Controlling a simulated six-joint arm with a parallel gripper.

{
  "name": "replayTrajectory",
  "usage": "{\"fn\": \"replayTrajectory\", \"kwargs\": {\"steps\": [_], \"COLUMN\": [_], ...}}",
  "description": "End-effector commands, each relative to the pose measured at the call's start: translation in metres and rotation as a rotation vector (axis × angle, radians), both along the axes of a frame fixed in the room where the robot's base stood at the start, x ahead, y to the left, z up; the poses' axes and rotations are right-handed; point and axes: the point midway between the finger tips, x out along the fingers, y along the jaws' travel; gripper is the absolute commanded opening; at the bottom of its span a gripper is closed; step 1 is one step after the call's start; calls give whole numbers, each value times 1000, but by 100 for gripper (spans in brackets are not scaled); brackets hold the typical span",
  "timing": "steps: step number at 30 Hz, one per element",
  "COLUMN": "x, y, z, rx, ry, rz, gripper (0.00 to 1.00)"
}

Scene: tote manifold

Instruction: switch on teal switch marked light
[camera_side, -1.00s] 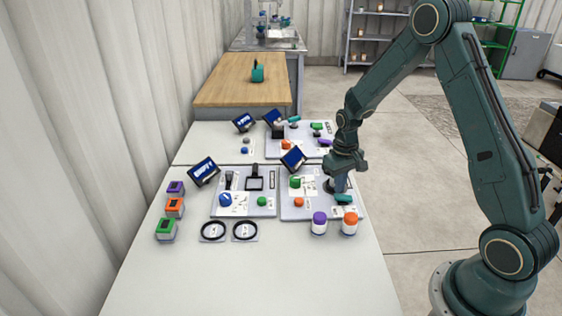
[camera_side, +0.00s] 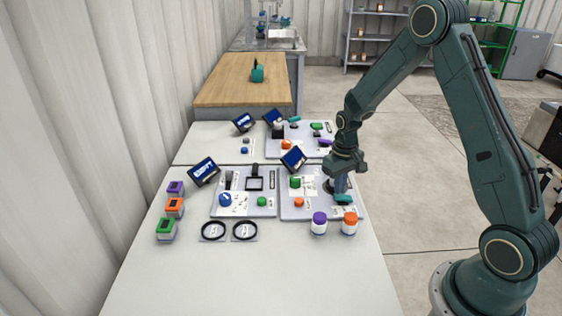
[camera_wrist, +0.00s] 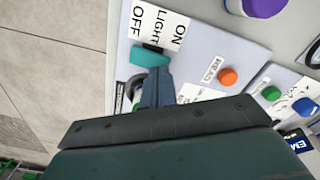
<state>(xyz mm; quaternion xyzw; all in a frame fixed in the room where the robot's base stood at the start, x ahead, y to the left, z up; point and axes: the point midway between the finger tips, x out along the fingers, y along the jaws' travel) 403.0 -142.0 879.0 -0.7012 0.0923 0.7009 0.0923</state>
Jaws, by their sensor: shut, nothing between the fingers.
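The teal switch (camera_wrist: 150,57) sits on the light grey panel beside a white label (camera_wrist: 158,27) reading ON, LIGHT, OFF. In the wrist view, ON is at the label's right end and OFF at its left. The switch also shows in the side view (camera_side: 344,199) at the panel's near right corner. My gripper (camera_wrist: 157,74) is shut and empty, with its fingertips right beside the switch. I cannot tell whether they touch it. The fingers hide part of the panel behind the switch, and which way the switch is set is unclear.
On the same panel are an orange button (camera_side: 299,202), a green knob (camera_side: 295,182) and a tilted screen (camera_side: 293,158). A purple-topped jar (camera_side: 319,224) and an orange-topped jar (camera_side: 350,224) stand just in front. Another panel (camera_side: 245,210) lies left. The table's front is clear.

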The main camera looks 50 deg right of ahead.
Motion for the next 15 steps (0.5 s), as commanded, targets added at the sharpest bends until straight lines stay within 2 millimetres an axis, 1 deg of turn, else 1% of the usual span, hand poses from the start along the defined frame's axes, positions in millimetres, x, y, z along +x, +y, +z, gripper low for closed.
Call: {"fn": "replayTrajectory", "kwargs": {"steps": [15], "x": [0], "y": [0], "z": [-6], "rx": [1], "ry": [2], "rz": [0], "gripper": [0]}}
